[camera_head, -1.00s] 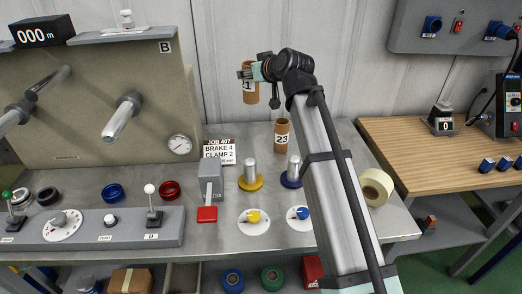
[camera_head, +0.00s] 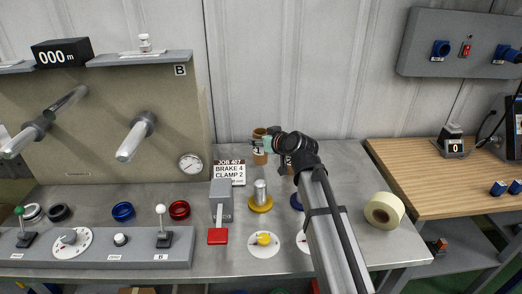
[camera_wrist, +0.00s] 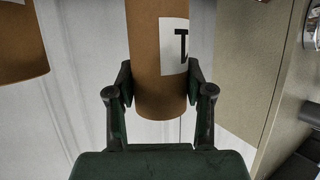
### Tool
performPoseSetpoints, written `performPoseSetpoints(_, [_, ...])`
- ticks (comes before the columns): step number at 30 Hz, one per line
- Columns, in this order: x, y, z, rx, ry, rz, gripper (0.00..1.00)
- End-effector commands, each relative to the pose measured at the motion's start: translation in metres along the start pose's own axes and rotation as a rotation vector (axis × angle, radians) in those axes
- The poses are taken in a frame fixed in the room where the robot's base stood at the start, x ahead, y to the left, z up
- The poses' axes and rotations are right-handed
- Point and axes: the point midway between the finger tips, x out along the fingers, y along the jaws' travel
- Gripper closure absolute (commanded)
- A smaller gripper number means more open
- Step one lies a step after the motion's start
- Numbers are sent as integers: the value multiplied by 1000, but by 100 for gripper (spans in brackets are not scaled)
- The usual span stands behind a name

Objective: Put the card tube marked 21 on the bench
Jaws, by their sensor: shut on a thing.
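My gripper (camera_head: 266,144) is shut on a brown card tube (camera_head: 260,156) with a white label, low over the back of the grey metal bench (camera_head: 350,226). In the wrist view the tube (camera_wrist: 158,55) stands between the two fingers (camera_wrist: 160,90), its label only partly in sight with a "1" shape on it. I cannot tell if its lower end touches the bench. A second brown tube (camera_wrist: 20,45) shows at the left of the wrist view. In the head view my gripper and arm largely hide it.
A job sign (camera_head: 229,172), a yellow-based post (camera_head: 260,196) and a red-ended lever (camera_head: 218,236) stand left of my arm. A cream tape roll (camera_head: 384,210) lies at the bench's right. A wooden-topped table (camera_head: 430,178) adjoins on the right.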

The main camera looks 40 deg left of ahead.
Motion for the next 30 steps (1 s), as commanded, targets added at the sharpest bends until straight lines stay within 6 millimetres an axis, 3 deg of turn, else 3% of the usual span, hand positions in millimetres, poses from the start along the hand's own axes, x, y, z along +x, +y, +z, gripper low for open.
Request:
performPoseSetpoints(5, [3, 0, 8, -1, 0, 1, 88])
performPoseSetpoints(14, [17, 0, 41, 0, -1, 0, 88])
performPoseSetpoints(27, [20, 0, 47, -1, 1, 1, 88])
performPoseSetpoints(28, [19, 0, 46, -1, 0, 1, 41])
performPoseSetpoints(30, [19, 0, 46, -1, 0, 1, 23])
